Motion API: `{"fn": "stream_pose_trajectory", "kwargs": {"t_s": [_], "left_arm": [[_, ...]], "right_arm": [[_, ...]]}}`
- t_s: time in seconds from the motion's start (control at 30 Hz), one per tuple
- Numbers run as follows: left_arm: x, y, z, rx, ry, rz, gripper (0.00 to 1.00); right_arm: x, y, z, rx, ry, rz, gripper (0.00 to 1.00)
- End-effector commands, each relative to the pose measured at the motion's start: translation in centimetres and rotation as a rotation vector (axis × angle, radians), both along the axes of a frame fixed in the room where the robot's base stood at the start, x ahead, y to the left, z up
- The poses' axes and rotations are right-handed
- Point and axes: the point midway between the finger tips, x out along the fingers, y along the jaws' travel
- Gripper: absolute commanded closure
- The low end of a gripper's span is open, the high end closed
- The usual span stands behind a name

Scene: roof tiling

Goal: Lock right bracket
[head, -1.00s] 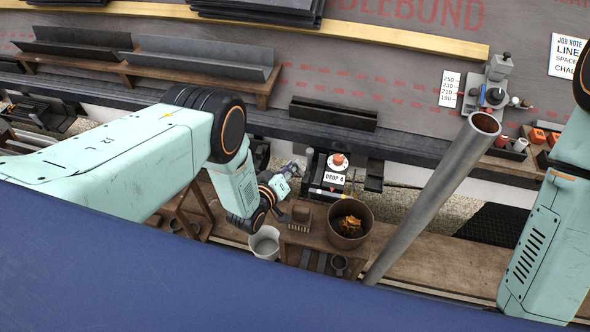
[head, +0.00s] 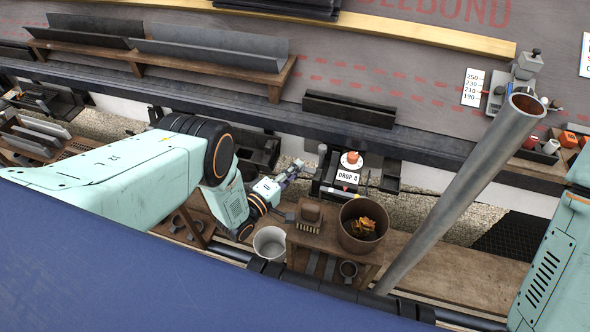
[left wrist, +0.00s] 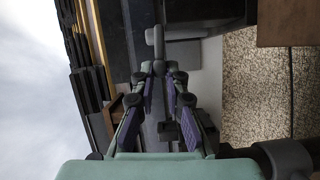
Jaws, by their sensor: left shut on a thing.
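The bracket (head: 331,187) is a dark fitting under the roof edge, beside the "DROP 4" label (head: 347,177). A grey round-ended lever (head: 322,151) stands at its left side. My left gripper (head: 298,168) reaches in from the lower left, close to this lever. In the left wrist view the purple-padded fingers (left wrist: 160,78) are closed around a grey stem, and the lever's round knob (left wrist: 154,38) shows beyond the tips. The exact contact is small and partly hidden. My right arm shows at the right edge, its gripper out of view.
A grey downpipe (head: 455,205) leans at the right of the bracket. A brown bucket (head: 349,239) and a white pail (head: 270,243) stand below on the scaffold. A dark gutter edge (head: 250,113) runs above. A gauge card (head: 473,87) lies at the upper right.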

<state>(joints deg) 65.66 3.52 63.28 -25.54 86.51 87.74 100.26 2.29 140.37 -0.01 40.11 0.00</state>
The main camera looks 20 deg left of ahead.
Motion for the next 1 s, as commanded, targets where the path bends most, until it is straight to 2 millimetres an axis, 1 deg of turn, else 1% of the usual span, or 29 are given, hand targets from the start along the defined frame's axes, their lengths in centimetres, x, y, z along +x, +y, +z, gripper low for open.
{"fn": "stream_pose_trajectory", "kwargs": {"t_s": [0.3,0.77,0.8,1.0], "left_arm": [[-0.04,0.01,-0.5,-0.091,0.0,0.0,1.0],[-0.05,0.01,-0.58,-0.104,0.002,0.0,1.0],[-0.04,0.0,-0.58,-0.104,0.002,0.001,0.86],[-0.03,0.01,-0.56,-0.103,0.001,0.001,0.69]], "right_arm": [[0.0,0.0,-0.1,0.0,0.0,0.0,0.61],[0.01,0.0,-0.11,0.0,0.0,0.0,0.61],[0.01,0.0,-0.11,0.0,0.0,0.0,0.61],[0.01,0.0,-0.11,0.0,0.0,0.0,0.61]]}}
